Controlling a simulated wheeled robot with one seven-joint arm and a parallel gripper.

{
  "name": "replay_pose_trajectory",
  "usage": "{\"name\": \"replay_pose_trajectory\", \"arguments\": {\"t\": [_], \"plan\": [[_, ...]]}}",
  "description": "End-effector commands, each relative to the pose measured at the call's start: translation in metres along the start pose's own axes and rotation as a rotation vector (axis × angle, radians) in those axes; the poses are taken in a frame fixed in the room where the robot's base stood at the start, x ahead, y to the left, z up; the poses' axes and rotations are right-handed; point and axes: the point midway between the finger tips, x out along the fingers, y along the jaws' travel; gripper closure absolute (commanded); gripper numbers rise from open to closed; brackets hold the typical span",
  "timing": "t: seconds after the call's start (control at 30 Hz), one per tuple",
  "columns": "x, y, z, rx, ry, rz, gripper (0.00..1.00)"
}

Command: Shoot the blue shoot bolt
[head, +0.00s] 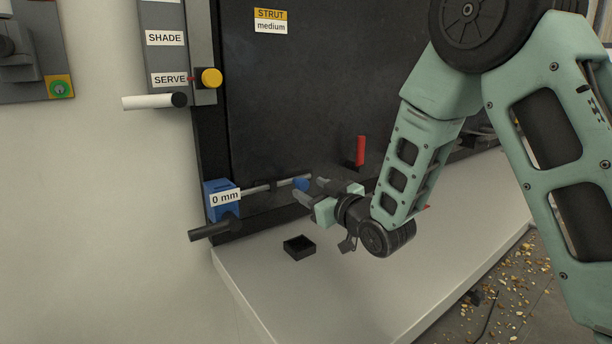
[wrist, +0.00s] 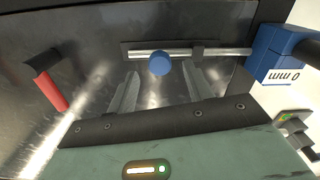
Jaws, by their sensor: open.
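The blue shoot bolt shows as a metal rod (head: 258,188) with a round blue knob (head: 301,184), low on the dark panel. In the wrist view the blue knob (wrist: 160,63) sits just beyond and between my fingertips, in front of the rod (wrist: 185,51). A blue block (head: 221,203) labelled "0 mm" is at the rod's left end in the head view; it is at the right in the wrist view (wrist: 276,52). My gripper (head: 325,188) is open and empty, its fingers pointing at the knob. I cannot tell whether a finger touches it.
A red handle (head: 361,151) stands on the panel right of the knob. A small black open box (head: 299,247) lies on the pale counter (head: 300,290) below. A black bar (head: 208,231) sticks out below the blue block. A yellow knob (head: 211,78) is higher up at left.

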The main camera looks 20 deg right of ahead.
Motion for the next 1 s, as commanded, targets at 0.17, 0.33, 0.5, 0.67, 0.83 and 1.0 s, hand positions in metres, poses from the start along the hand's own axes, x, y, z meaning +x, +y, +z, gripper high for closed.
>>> {"name": "replay_pose_trajectory", "arguments": {"t": [0.17, 0.33, 0.5, 0.67, 0.83, 1.0], "plan": [[0.022, 0.0, -0.002, 0.0, -0.001, -0.001, 0.49], [0.03, 0.0, 0.0, 0.001, -0.001, -0.001, 0.49], [0.031, 0.0, 0.0, 0.001, -0.001, 0.0, 0.49], [0.03, 0.0, 0.0, 0.001, -0.001, 0.0, 0.71], [0.03, 0.0, 0.0, 0.001, -0.001, 0.0, 1.0], [0.031, -0.018, 0.0, 0.001, 0.005, -0.003, 1.0]]}}
